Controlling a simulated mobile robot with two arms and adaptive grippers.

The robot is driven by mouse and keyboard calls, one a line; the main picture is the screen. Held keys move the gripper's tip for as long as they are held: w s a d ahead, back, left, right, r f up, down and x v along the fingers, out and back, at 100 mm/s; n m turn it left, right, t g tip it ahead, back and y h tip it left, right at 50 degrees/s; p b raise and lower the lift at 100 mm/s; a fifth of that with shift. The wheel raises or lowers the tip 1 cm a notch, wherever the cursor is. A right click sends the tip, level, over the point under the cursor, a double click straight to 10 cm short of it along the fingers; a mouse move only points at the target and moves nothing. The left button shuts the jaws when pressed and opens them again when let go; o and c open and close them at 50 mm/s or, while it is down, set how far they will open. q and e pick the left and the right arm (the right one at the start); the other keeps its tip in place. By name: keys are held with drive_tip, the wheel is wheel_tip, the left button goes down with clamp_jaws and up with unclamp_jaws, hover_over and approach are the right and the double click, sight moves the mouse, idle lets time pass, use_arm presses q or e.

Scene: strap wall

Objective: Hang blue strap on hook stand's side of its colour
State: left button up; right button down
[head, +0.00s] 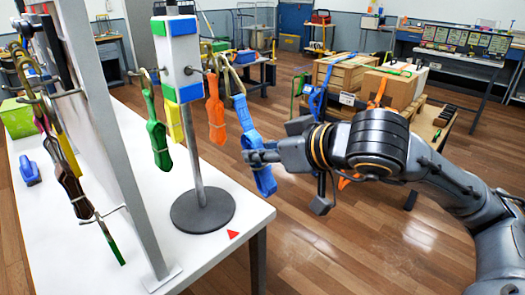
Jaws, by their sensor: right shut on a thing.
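The blue strap (247,122) hangs down from a tan loop at its upper end. My right gripper (262,156) is shut on its middle, and the lower end shows below the fingers. The hook stand (180,58) has a white head with blue and green bands, a grey pole and a round dark base. A blue band (183,27) is on its right-facing side. The strap's loop reaches up close to the right hook; I cannot tell whether it is around it. An orange strap (216,112) hangs on that side. My left gripper is not in view.
A green strap (155,125) and a yellow strap (174,120) hang on the stand's other sides. The stand is on a white table (110,240). A grey post with dark straps (74,188) rises at left. Cardboard boxes (345,75) are behind my right arm.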

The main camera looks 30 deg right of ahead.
drive_tip(key=shift+r, duration=0.7)
drive_tip(key=shift+w+a+p, duration=0.15)
drive_tip(key=shift+w+p, duration=0.25)
drive_tip(key=shift+w, duration=0.1)
drive_tip(key=shift+w+a+f+p, duration=0.1)
drive_tip(key=shift+w+a+p, duration=0.15)
drive_tip(key=shift+w, duration=0.3)
drive_tip(key=shift+w+a+f+p, duration=0.15)
drive_tip(key=shift+w+p, duration=0.15)
drive_tip(key=shift+w, duration=0.3)
drive_tip(key=shift+w+a+r+p, duration=0.1)
drive_tip(key=shift+w+a+p, duration=0.15)
drive_tip(key=shift+w, duration=0.3)
drive_tip(key=shift+r+b+x, duration=0.1)
drive_tip(key=shift+b+x, duration=0.05)
drive_tip(key=shift+x, duration=1.2)
drive_tip(key=shift+r+b+x, duration=0.15)
drive_tip(key=shift+x, duration=1.2)
drive_tip(key=shift+w, duration=0.1)
